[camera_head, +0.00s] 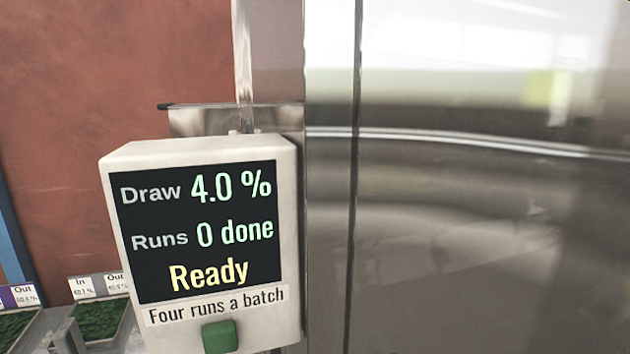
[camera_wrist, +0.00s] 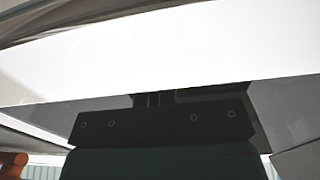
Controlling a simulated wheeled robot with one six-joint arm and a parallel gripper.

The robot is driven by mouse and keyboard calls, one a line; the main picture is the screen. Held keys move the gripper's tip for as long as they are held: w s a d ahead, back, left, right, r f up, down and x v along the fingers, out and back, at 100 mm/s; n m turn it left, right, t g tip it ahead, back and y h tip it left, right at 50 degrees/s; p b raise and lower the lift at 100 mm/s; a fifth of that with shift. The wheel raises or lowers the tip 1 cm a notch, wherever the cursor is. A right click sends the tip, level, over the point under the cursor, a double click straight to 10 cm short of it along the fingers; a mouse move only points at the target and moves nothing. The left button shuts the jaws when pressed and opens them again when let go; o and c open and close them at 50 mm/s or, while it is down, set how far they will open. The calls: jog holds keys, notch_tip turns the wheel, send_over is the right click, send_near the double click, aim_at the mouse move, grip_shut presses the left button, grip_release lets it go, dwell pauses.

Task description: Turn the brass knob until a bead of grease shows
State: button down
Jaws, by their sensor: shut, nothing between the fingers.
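No brass knob and no bead of grease can be made out in either view. My gripper (camera_wrist: 153,99) shows in the wrist view as a dark bar with short fingertips at its middle. The fingertips are together with nothing between them. A broad, bright white surface lies beyond them; I cannot tell what it is or whether they touch it. My gripper does not show in the head view.
A pale display box (camera_head: 120,165) reads "Draw 4.0 %", "Runs 0 done", "Ready", with a green button (camera_head: 220,337) below. A large steel panel (camera_head: 480,230) fills the right. Trays of green material (camera_head: 97,320) stand lower left. An unclear orange shape (camera_wrist: 12,163) shows in the wrist view.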

jog(key=shift+a, duration=0.25)
jog(key=shift+a, duration=0.15)
jog(key=shift+s+a, duration=0.1)
jog(key=shift+a, duration=0.25)
jog(key=shift+s+a, duration=0.15)
jog(key=shift+a, duration=0.85)
jog(key=shift+d+f, duration=0.15)
jog(key=shift+d, duration=0.15)
jog(key=shift+a+f+b, duration=0.2)
jog(key=shift+f+b, duration=0.3)
jog(key=shift+b, duration=0.1)
jog(key=shift+b+v, duration=0.55)
jog(key=shift+v, duration=0.2)
jog(key=shift+r+b+v, duration=0.15)
jog(key=shift+b+v, duration=0.05)
jog(key=shift+v, duration=0.85)
jog(key=shift+r+b+v, duration=0.1)
jog(key=shift+b+v, duration=0.1)
jog(key=shift+v, duration=0.85)
